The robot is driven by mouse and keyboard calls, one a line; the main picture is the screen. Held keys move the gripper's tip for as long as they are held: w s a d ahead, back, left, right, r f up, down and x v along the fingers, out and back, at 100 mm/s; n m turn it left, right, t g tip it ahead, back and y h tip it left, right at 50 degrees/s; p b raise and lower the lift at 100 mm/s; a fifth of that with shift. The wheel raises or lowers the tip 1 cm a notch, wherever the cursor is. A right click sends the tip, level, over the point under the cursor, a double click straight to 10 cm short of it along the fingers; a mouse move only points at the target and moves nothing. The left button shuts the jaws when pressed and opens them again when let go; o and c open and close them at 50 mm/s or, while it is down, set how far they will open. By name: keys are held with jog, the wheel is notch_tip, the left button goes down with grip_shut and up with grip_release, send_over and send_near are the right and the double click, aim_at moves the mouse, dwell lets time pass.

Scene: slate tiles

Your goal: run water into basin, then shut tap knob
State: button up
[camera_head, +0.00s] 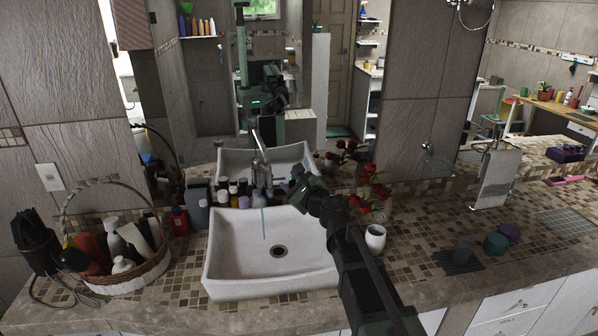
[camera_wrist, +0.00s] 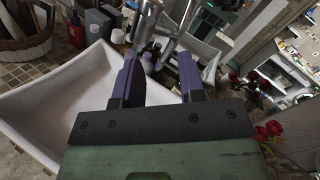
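The white basin (camera_head: 235,265) sits in the tiled counter, with a dark drain (camera_head: 278,251) in its floor. The chrome tap (camera_head: 260,165) stands at its back edge, and a thin bluish stream of water (camera_head: 263,222) falls from it into the basin. The tap knob is too small to make out clearly. My gripper (camera_head: 298,186) is above the basin's back right, close to the right of the tap. In the wrist view, my gripper (camera_wrist: 157,62) has its purple fingers wide apart with nothing held between them. The basin (camera_wrist: 60,100) and chrome tap (camera_wrist: 147,18) show beyond.
Several small bottles (camera_head: 233,192) crowd behind the basin. A wicker basket (camera_head: 150,272) of toiletries stands left. Red roses (camera_head: 380,192) and a white cup (camera_head: 375,238) are close right of my arm. A mirror behind repeats the basin and my body.

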aim_at(266, 168)
jog(key=x, duration=0.7)
jog(key=a+x, duration=0.1)
jog(key=x, duration=0.3)
jog(key=shift+s+a, duration=0.2)
grip_shut()
